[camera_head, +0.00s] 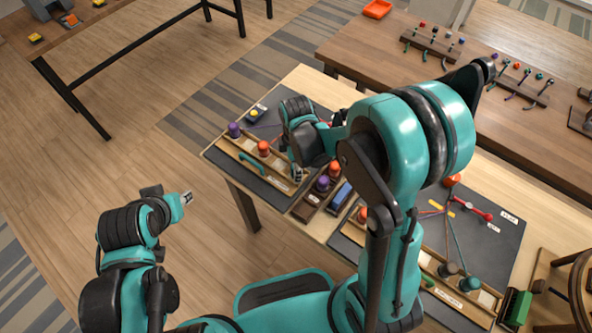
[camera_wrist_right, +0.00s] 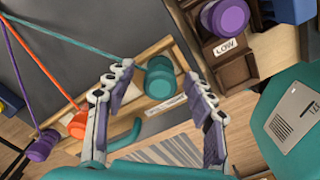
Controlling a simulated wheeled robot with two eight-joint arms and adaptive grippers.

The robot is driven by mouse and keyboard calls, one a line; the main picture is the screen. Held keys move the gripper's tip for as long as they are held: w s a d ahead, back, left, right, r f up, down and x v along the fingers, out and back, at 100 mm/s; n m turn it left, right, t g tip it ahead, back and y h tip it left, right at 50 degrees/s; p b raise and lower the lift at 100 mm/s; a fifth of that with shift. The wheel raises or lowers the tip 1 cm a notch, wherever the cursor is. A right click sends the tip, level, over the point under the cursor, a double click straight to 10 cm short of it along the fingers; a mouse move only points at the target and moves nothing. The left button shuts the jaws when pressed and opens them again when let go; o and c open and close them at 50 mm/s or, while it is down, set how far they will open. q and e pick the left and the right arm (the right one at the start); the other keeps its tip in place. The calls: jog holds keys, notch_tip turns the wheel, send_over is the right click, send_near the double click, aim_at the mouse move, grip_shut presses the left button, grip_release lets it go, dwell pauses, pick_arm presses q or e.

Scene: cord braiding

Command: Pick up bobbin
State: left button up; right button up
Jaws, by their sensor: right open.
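In the right wrist view a teal bobbin (camera_wrist_right: 160,78) with a teal cord sits at the wooden rack (camera_wrist_right: 152,112), between the spread fingers of my right gripper (camera_wrist_right: 158,108). The gripper is open; I see no finger closed on the bobbin. An orange bobbin (camera_wrist_right: 77,125) and a purple bobbin (camera_wrist_right: 42,147) hang on cords farther left; in the head view they are the orange (camera_head: 263,149) and purple (camera_head: 233,130) ones. There my right gripper (camera_head: 297,173) is over the rack's right end and hides the teal bobbin. My left gripper (camera_head: 187,198) is off the table, empty; its jaw opening is unclear.
A dark wooden box marked LOW (camera_wrist_right: 235,60) holds a purple bobbin (camera_wrist_right: 225,18) beside the rack. A blue block (camera_head: 341,197) lies right of it. A second braiding mat (camera_head: 490,240) is at the right. Free floor surrounds my left gripper.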

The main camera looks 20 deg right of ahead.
grip_shut()
jog(key=shift+r, duration=0.1)
